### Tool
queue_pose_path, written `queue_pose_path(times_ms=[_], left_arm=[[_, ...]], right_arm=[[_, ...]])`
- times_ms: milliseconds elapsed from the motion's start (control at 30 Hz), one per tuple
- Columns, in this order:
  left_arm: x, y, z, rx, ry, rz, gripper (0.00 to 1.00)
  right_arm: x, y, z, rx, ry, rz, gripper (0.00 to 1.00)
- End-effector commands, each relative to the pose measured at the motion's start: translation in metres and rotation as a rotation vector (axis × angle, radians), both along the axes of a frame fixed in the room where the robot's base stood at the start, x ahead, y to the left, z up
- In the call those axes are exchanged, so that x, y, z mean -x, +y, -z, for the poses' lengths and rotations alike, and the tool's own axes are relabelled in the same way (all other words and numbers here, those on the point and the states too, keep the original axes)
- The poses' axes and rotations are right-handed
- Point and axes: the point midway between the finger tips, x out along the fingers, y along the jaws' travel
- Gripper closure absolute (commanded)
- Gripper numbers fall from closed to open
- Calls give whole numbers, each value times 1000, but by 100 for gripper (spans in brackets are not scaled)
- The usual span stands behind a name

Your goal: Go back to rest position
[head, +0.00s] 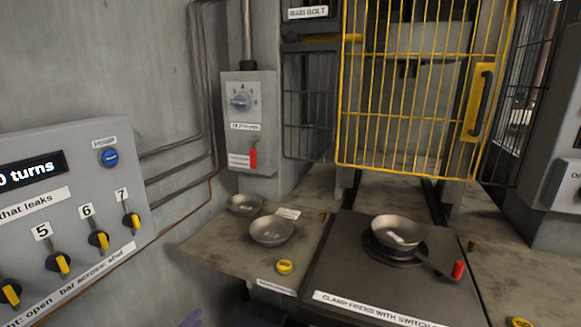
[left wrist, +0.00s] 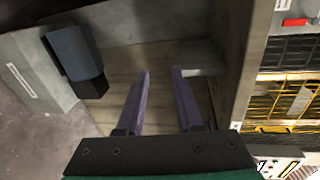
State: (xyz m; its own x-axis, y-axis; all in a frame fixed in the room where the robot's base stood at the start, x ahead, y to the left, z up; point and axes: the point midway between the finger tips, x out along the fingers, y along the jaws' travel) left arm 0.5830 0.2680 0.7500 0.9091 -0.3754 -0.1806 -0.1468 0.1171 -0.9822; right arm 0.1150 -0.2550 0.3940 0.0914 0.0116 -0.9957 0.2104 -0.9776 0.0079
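My left gripper (head: 188,320) shows only as a small purple bit at the bottom edge of the head view, below and left of the bench. In the left wrist view its two purple fingers (left wrist: 160,74) are apart, with nothing between them. My right gripper is in neither view. A metal bowl (head: 398,230) sits on a dark round seat (head: 378,249) on the black plate. Two other metal bowls, a nearer one (head: 272,230) and a farther one (head: 245,203), stand on the bench to the left.
A lever with a red handle (head: 458,269) lies right of the seated bowl. A yellow cage gate (head: 410,90) stands behind the plate. A grey panel with yellow-handled knobs (head: 60,262) is at the left. A switch box (head: 248,120) hangs on the wall.

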Motion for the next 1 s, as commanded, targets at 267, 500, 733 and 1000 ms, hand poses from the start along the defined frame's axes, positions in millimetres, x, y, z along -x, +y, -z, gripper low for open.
queue_pose_path(times_ms=[267,500,733,1000], left_arm=[[152,30,214,478,652,-564,64],[345,14,326,729,1091,-1082,64],[464,-9,354,817,1293,-1402,64],[470,-10,355,820,1303,-1422,64]], right_arm=[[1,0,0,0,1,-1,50],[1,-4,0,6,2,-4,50],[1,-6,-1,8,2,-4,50],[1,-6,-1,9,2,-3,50]])
